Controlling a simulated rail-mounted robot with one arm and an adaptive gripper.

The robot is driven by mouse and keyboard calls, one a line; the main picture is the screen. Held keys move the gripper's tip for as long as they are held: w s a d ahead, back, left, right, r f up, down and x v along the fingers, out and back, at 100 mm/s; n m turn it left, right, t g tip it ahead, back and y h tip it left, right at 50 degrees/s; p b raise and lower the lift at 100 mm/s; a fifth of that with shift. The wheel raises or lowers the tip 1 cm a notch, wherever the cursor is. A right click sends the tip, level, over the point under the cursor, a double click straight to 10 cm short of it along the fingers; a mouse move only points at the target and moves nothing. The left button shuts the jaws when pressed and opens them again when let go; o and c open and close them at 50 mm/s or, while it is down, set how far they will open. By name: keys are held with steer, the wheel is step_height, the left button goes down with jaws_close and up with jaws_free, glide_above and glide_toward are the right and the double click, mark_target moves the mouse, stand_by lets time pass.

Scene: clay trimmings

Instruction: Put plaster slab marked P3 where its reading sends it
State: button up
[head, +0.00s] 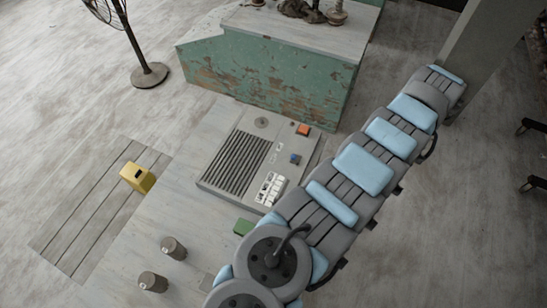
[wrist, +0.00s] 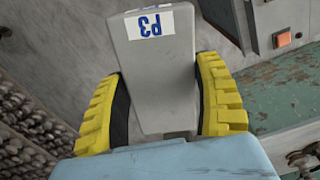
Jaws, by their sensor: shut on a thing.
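The plaster slab marked P3 (wrist: 160,85) is a flat grey block with a white label in blue print, upside down in the wrist view. My gripper (wrist: 161,100) has yellow ribbed fingers with dark inner pads, one on each side of the slab, and is shut on it. The slab's upper end reaches the top of the wrist view. In the head view my arm runs from upper right to lower left, and I cannot make out the gripper or the slab there.
A grey console (head: 262,155) with a ribbed panel, an orange button (head: 303,130) and white keys lies on the table. Nearby are a green block (head: 243,227) and two grey cylinders (head: 173,248) (head: 152,281). A yellow block (head: 138,178) is at left; a chipped green bench (head: 270,75) stands behind.

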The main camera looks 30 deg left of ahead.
steer(key=shift+w+d, duration=0.3)
steer(key=shift+w+d+f, duration=0.15)
steer(key=shift+w+d, duration=0.25)
steer(key=shift+d, duration=0.1)
steer(key=shift+w+d+f+b, duration=0.35)
steer(key=shift+f+b, duration=0.1)
steer(key=shift+f, duration=0.1)
steer(key=shift+f+n, duration=0.3)
steer(key=shift+f, duration=0.5)
steer(key=s+a+f+n+b, duration=0.1)
steer(key=s+a+f+n, duration=0.4)
steer(key=a+f, duration=0.3)
steer(key=s+a+f+n+b, duration=0.2)
steer(key=s+a+f+n, duration=0.25)
steer(key=a+f, duration=0.35)
steer(key=s+a+f+n+b, duration=0.1)
steer(key=s+a+f+n, duration=0.1)
steer(key=s+a+n, duration=0.8)
steer(key=s+a+f+n+b, duration=0.15)
steer(key=s+a, duration=0.55)
steer(key=a, duration=0.9)
steer(key=b, duration=1.3)
glide_above(236, 181)
steer(key=shift+f, duration=4.5)
steer(key=shift+a, duration=0.1)
